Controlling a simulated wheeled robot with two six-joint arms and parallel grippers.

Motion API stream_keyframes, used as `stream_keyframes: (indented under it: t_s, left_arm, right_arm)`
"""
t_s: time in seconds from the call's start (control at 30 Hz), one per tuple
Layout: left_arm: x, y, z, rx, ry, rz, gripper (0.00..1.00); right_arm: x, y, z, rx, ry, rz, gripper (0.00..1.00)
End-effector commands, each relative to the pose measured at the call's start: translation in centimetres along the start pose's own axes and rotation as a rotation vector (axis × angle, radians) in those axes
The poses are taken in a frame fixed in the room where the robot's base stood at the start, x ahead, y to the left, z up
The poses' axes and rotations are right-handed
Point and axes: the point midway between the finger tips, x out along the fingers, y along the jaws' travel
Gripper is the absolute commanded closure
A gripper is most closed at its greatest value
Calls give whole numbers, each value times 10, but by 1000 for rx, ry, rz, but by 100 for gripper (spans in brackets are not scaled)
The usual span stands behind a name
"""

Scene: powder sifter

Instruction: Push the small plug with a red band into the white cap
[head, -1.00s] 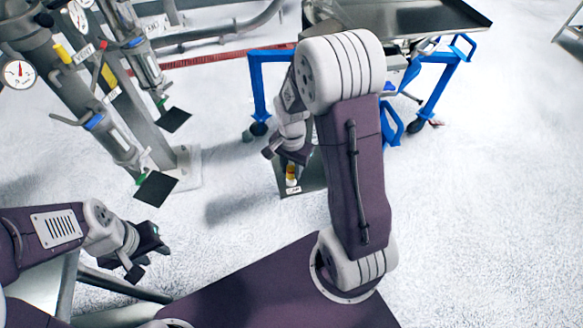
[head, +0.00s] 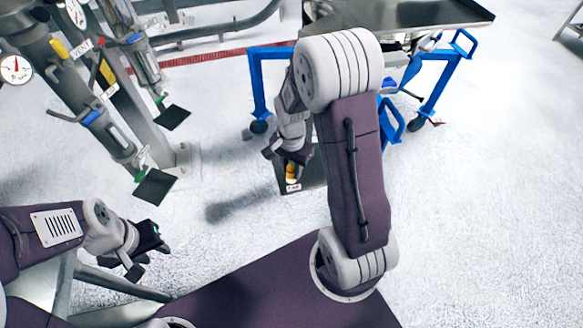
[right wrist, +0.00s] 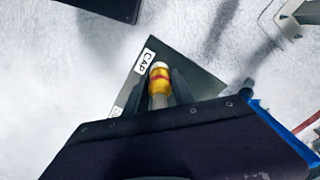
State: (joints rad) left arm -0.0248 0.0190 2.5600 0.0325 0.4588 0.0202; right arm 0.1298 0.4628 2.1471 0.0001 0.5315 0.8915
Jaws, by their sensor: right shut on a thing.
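The small plug (right wrist: 159,85) is yellow with a red band and shows in the right wrist view between the dark fingers of my right gripper (right wrist: 162,92), which is shut on it. A white piece, apparently the white cap (right wrist: 158,66), shows at the plug's far end; I cannot tell how far the plug sits in it. In the head view the plug (head: 292,172) is a small yellow spot under my right gripper (head: 289,164), above the dark plate. My left gripper (head: 149,254) is open and empty, at the left, away from the plug.
A dark plate (right wrist: 205,84) with a "CAP" label (right wrist: 145,61) lies under the right gripper. A blue-framed cart (head: 257,90) with a metal tray stands behind my right arm. Gauged pipework (head: 100,110) stands at the left.

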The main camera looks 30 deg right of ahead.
Motion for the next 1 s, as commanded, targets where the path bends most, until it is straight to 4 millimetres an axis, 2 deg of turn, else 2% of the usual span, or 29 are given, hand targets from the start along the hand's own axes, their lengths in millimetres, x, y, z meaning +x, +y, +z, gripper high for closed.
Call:
stream_keyframes:
  t_s: [0.17,0.2,0.27,0.3,0.57,0.63,0.9,1.0]
  left_arm:
    - [2,0,0,0,0,0,64]
    - [2,0,0,0,0,0,64]
    - [2,0,0,0,0,0,64]
    - [2,0,0,0,0,0,64]
    - [2,0,0,0,0,0,64]
    - [-1,0,0,0,0,0,64]
    - [-22,0,-2,0,0,0,64]
    - [-26,0,-3,0,0,0,64]
  right_arm:
    - [3,0,0,0,0,0,100]
    - [3,0,0,0,0,0,65]
    - [3,0,0,0,0,0,48]
    - [3,0,0,0,0,0,45]
    - [2,0,0,0,0,0,45]
    - [-3,0,0,0,1,-1,45]
    - [-62,-1,-1,0,3,-4,45]
    - [-78,0,0,0,2,-2,45]
